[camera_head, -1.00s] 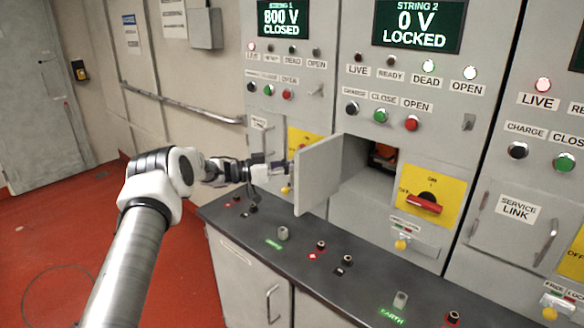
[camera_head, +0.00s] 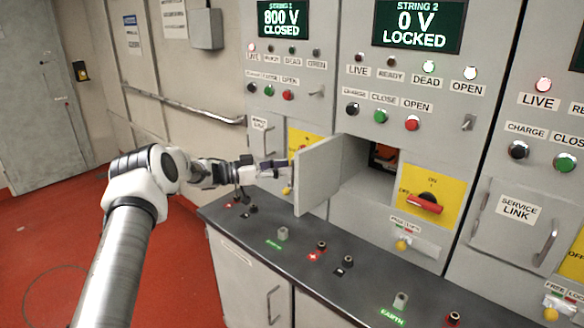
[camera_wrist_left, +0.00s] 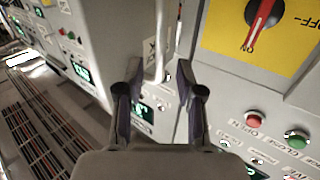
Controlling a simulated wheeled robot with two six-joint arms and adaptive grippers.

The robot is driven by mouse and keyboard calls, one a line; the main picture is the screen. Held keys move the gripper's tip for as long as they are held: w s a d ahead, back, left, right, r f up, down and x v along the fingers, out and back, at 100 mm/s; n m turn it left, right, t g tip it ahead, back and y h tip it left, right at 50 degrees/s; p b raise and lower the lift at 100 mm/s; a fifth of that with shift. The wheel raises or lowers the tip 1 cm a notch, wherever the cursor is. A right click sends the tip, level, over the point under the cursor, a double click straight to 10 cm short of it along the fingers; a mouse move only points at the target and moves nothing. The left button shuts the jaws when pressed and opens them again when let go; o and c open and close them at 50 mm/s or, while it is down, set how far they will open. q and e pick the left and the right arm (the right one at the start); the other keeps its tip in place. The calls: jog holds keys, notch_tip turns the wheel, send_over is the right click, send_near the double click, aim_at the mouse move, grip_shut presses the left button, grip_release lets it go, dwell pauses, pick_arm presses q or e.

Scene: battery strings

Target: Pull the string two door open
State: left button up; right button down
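The string two door (camera_head: 318,176) is a grey panel standing out from its cabinet, wide open. Its compartment (camera_head: 382,157) shows an orange-red part inside. My left gripper (camera_head: 280,167) is beside the door's outer face, in front of string one. In the left wrist view, the two dark fingers of my left gripper (camera_wrist_left: 160,75) are spread apart. A pale bar handle (camera_wrist_left: 160,40) lies between and beyond the tips; the fingers do not appear closed on it. In the head view the handle is hidden behind the door. My right gripper is not in view.
The string two screen (camera_head: 418,25) reads 0 V LOCKED. A red rotary switch (camera_head: 425,203) sits on a yellow panel right of the compartment. A dark counter (camera_head: 320,268) with several terminals runs below. The red floor (camera_head: 50,245) at left is clear.

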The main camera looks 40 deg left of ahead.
pick_arm(q)
jog(key=v, duration=0.8)
jog(key=shift+s+a, duration=0.25)
jog(key=shift+s, duration=0.05)
